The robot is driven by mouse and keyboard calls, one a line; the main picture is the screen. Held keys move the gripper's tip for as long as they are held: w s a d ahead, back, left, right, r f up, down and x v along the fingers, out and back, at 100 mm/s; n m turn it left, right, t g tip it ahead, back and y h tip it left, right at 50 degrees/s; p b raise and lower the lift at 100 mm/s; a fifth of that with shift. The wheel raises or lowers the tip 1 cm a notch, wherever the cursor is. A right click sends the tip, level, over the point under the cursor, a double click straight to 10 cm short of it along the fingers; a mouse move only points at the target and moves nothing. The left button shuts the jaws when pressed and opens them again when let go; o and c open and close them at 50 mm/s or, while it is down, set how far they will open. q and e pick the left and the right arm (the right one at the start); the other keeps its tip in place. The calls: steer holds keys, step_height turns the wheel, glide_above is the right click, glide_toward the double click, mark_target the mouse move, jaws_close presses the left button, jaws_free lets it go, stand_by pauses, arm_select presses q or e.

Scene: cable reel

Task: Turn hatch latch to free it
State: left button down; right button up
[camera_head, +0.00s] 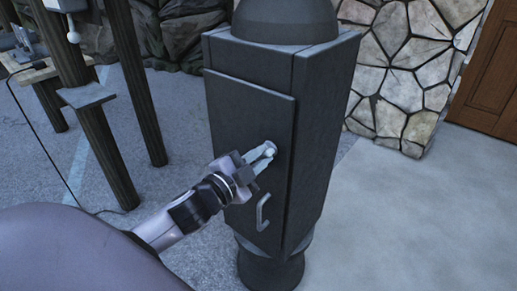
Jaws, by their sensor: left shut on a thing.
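A dark grey post (325,110) with a rounded top and a round foot stands in the middle. Its hatch (240,110) is the flat front panel, and it lies flush or nearly so against the post. A bent metal handle (262,212) is on the lower right of the hatch. My left gripper (262,158) reaches in from the left and is shut on the small hatch latch (270,150) at the hatch's right side. The fingers hide most of the latch, so I cannot tell its angle. My right gripper is not in view.
Wooden posts (130,75) and a dark cable (45,145) are at the left. A stone wall (400,75) and a brown wooden door (490,75) are at the back right. The pale floor (430,220) to the right of the post is clear.

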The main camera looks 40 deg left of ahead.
arm_select(q)
steer(key=m+p, duration=0.1)
steer(key=m, duration=0.2)
steer(key=shift+d+m+p, duration=0.1)
steer(key=shift+m+p, duration=0.25)
steer(key=shift+m, duration=0.05)
steer(key=shift+m+p, duration=0.3)
steer(key=shift+m, duration=0.5)
steer(key=shift+f+m+p, duration=0.15)
steer(key=shift+m+p, duration=0.25)
steer(key=shift+m, duration=0.7)
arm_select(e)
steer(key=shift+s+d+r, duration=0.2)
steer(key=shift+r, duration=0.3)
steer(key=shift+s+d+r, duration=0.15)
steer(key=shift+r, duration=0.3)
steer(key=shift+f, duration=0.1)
arm_select(q)
steer(key=c, duration=1.1)
jaws_free()
